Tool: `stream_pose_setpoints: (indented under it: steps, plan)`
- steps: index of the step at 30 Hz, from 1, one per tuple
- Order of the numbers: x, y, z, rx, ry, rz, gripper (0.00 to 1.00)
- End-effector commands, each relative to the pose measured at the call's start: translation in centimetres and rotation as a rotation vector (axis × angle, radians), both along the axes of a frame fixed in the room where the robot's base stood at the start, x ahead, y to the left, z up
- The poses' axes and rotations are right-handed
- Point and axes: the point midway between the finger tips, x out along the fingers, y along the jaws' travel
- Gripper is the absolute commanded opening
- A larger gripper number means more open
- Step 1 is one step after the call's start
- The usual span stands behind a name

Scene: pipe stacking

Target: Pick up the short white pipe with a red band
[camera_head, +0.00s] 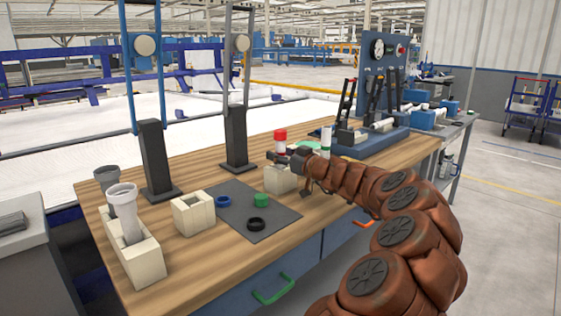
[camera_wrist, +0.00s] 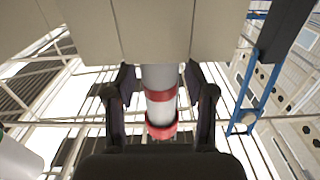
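The short white pipe with a red band (camera_head: 280,147) stands upright in a cream holder block (camera_head: 279,180) on the wooden table. Its top end is red in the head view. In the wrist view the white pipe (camera_wrist: 160,78) runs down from the block (camera_wrist: 150,30), with a red band and a red end. My gripper (camera_head: 279,157) is at the pipe just above the block. In the wrist view my gripper (camera_wrist: 162,88) is open, one finger on each side of the pipe, with narrow gaps visible between fingers and pipe.
A green-banded white pipe (camera_head: 326,142) stands behind my gripper. Blue (camera_head: 223,201), green (camera_head: 261,200) and black (camera_head: 257,224) rings lie on a dark mat (camera_head: 282,218). Another cream block (camera_head: 193,217) and grey pipes (camera_head: 124,205) in a holder are left. Dark posts (camera_head: 238,140) rise behind.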

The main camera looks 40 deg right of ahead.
Motion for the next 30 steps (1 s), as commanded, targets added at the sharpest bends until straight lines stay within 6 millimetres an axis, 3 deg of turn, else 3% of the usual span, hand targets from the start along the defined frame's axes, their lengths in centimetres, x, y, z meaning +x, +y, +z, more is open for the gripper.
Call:
stream_pose_setpoints:
  steps: [2,14,23,30]
  plan:
    - [0.0,0.0,0.0,0.0,0.0,0.0,0.42]
    - [0.0,0.0,0.0,0.0,0.0,0.0,0.01]
    - [0.0,0.0,0.1,0.0,0.0,0.0,0.0]
    - [0.0,0.0,2.7,-0.005,-0.001,0.0,0.0]
